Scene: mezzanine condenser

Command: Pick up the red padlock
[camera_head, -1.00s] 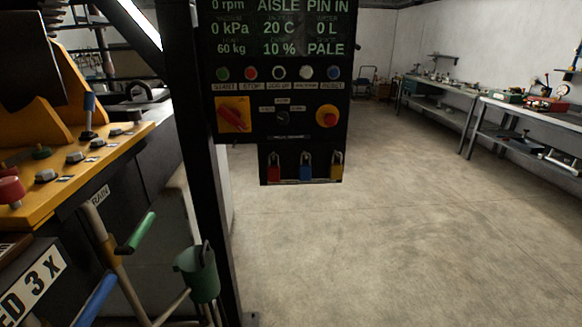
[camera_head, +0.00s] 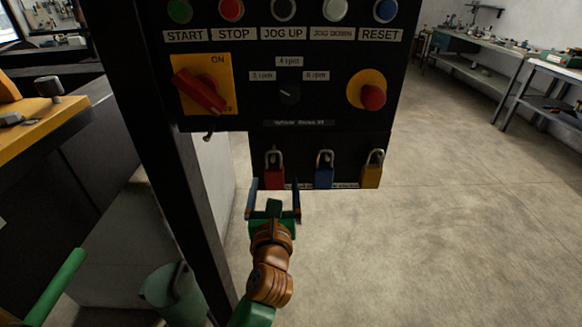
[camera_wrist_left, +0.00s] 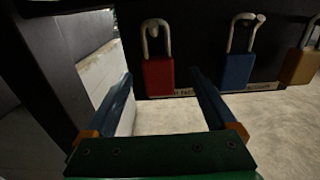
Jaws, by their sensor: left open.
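The red padlock (camera_head: 274,176) hangs by its silver shackle on the black panel below the control box, leftmost in a row. A blue padlock (camera_head: 324,176) and a yellow padlock (camera_head: 372,174) hang to its right. My left gripper (camera_head: 273,184) is open and empty, just in front of and a little below the red padlock. In the left wrist view the red padlock (camera_wrist_left: 158,77) shows ahead, between and beyond the two fingers (camera_wrist_left: 160,80), apart from them. The blue padlock (camera_wrist_left: 237,71) is beyond the right finger. My right gripper is not in view.
The control box above carries a red rotary switch (camera_head: 200,90) and a red knob (camera_head: 373,97). A dark post (camera_head: 170,130) stands close left of the gripper. A green bin (camera_head: 172,292) is low at left. Open floor (camera_head: 450,250) lies to the right.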

